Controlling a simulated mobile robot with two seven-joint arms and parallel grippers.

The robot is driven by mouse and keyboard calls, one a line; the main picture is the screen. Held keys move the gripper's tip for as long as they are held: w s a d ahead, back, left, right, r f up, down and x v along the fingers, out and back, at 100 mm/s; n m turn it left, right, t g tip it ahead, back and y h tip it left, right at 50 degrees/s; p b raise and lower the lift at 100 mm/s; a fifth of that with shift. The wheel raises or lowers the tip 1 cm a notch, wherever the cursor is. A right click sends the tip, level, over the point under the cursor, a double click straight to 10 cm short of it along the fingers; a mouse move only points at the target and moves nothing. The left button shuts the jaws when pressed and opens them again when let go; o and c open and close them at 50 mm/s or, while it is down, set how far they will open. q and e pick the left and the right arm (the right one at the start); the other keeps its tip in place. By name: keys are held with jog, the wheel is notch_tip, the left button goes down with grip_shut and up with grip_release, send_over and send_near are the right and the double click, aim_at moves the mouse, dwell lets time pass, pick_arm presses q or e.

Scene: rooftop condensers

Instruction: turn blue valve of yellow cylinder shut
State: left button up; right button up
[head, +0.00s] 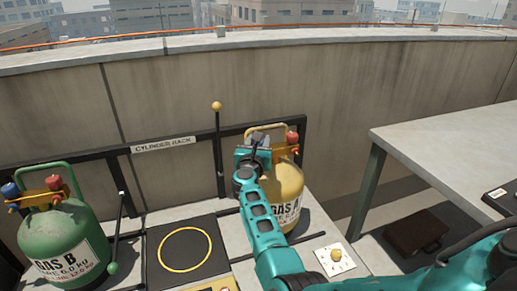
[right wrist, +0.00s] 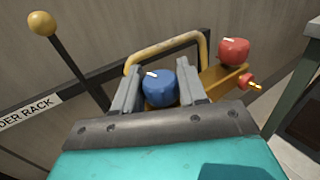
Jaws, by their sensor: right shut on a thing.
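The yellow cylinder (head: 287,192), marked GAS A, stands at the rack in the head view, partly hidden behind my right arm. Its blue valve (right wrist: 159,88) shows in the right wrist view with a white mark on top. My right gripper (right wrist: 154,87) has one finger on each side of the blue valve and is shut on it. In the head view my right gripper (head: 254,152) is over the top of the cylinder and hides the blue valve. The red valve (right wrist: 233,51) is to the right of it and also shows in the head view (head: 292,138). My left gripper is not in view.
A green cylinder (head: 65,240) marked GAS B stands at the left. A black pad with a yellow ring (head: 151,276) lies between the cylinders. A lever with a yellow knob (head: 217,106) rises behind. A grey table (head: 455,146) is at the right, with a brown case (head: 416,232) below.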

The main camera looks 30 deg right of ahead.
jog(key=m+g+h+b, duration=0.2)
jog(key=b, duration=0.1)
jog(key=shift+a+f, duration=0.1)
jog(key=shift+f, duration=0.2)
jog(key=shift+r+m+g+h+b, duration=0.15)
jog(key=shift+m+g+h+b, duration=0.3)
jog(key=shift+g+b, duration=0.35)
jog(key=shift+r+b, duration=0.15)
jog(key=shift+b, duration=0.3)
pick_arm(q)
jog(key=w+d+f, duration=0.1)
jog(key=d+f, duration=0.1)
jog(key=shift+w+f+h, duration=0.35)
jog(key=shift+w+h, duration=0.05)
pick_arm(e)
jog(key=shift+m+g+h, duration=0.25)
jog(key=shift+g, duration=0.05)
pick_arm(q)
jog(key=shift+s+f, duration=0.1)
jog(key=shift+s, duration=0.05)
pick_arm(e)
jog(key=o, duration=1)
jog(key=shift+c, duration=0.2)
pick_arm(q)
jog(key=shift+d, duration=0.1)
